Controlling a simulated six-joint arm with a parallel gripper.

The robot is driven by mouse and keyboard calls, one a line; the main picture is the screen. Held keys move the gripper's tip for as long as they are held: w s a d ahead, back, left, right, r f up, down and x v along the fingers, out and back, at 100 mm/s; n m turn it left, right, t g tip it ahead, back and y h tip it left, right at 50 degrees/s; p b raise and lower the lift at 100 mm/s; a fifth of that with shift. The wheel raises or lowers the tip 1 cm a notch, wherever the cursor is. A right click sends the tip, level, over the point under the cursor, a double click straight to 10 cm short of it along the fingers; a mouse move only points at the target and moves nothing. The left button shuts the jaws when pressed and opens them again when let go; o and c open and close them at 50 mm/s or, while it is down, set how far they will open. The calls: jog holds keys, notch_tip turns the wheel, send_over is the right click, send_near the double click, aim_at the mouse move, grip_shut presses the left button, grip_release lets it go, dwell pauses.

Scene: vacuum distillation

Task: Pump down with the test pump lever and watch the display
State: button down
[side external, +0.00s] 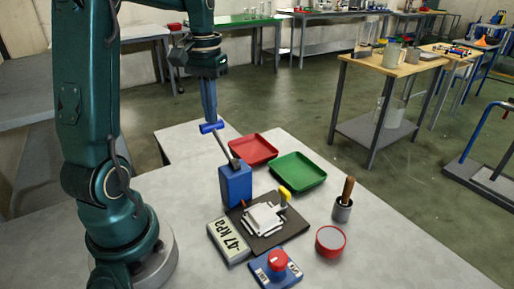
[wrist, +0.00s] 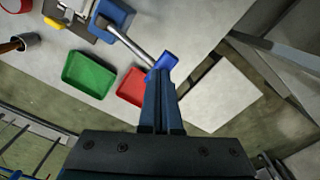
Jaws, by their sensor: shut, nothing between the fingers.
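The test pump is a blue box (side external: 235,186) with a grey lever (side external: 226,145) slanting up and left to a blue crossbar handle (side external: 211,127). The lever (wrist: 128,43) and handle (wrist: 163,67) also show in the wrist view. My gripper (side external: 209,118) is shut and empty, pointing down with its fingertips right at the top of the handle; the wrist view also shows its closed fingers (wrist: 162,82) there. I cannot tell whether they press on it. The display box (side external: 229,241) in front of the pump reads -47 kPa.
A dark plate (side external: 262,243) bears a white part (side external: 265,218) and a yellow-handled piece (side external: 285,194). Red (side external: 252,149) and green (side external: 298,169) trays lie behind.

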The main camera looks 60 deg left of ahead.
aim_at(213, 129)
notch_tip(213, 129, down, 7)
jog(key=shift+f, duration=0.1)
jog(key=shift+r, duration=3.6)
jog(key=shift+r, duration=3)
dwell(1.0)
